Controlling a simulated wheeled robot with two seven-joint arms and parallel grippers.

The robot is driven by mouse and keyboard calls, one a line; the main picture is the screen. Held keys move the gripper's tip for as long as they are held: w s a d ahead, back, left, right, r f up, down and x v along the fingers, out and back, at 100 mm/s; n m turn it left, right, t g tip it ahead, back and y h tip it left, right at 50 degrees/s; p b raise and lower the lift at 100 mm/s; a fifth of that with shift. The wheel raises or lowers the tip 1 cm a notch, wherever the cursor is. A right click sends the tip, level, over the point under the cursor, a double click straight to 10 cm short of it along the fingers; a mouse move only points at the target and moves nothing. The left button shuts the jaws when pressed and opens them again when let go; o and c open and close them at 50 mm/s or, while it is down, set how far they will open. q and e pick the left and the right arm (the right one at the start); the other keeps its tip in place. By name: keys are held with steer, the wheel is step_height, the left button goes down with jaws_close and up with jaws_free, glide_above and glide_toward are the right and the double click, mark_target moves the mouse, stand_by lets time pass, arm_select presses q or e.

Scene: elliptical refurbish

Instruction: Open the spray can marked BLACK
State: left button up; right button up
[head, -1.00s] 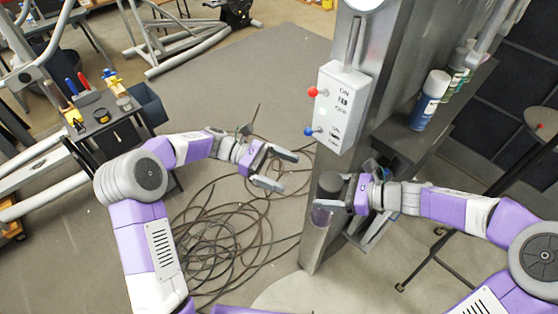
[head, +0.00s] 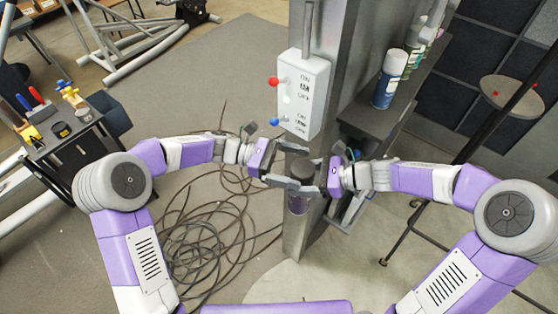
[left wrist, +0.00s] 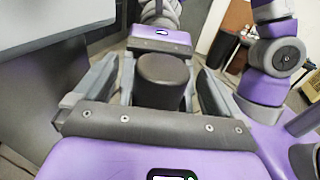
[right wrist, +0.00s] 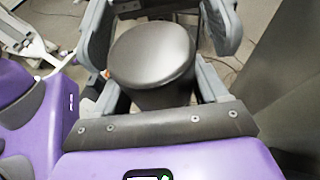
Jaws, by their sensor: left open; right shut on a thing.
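A spray can with a dark cap (head: 299,169) stands upright in the air in front of the grey post; its label is hidden, so I cannot read a marking. My right gripper (head: 310,190) is shut on the can's body from the right, below the cap. The cap fills the middle of the right wrist view (right wrist: 152,55). My left gripper (head: 280,178) is open and reaches in from the left at cap height. In the left wrist view the cap (left wrist: 162,78) sits between its spread fingers, with gaps on both sides.
A white switch box (head: 303,92) with red and blue knobs is on the post just above the can. Several spray cans, one blue and white (head: 390,78), stand on a shelf (head: 385,120) at right. A tool cart (head: 62,142) stands left. Cables (head: 215,230) lie on the floor.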

arm_select(q)
steer(key=shift+s+d, duration=0.1)
steer(key=shift+d, duration=0.2)
steer(key=c, duration=1.3)
steer(key=shift+r, duration=0.15)
steer(key=shift+r, duration=1.05)
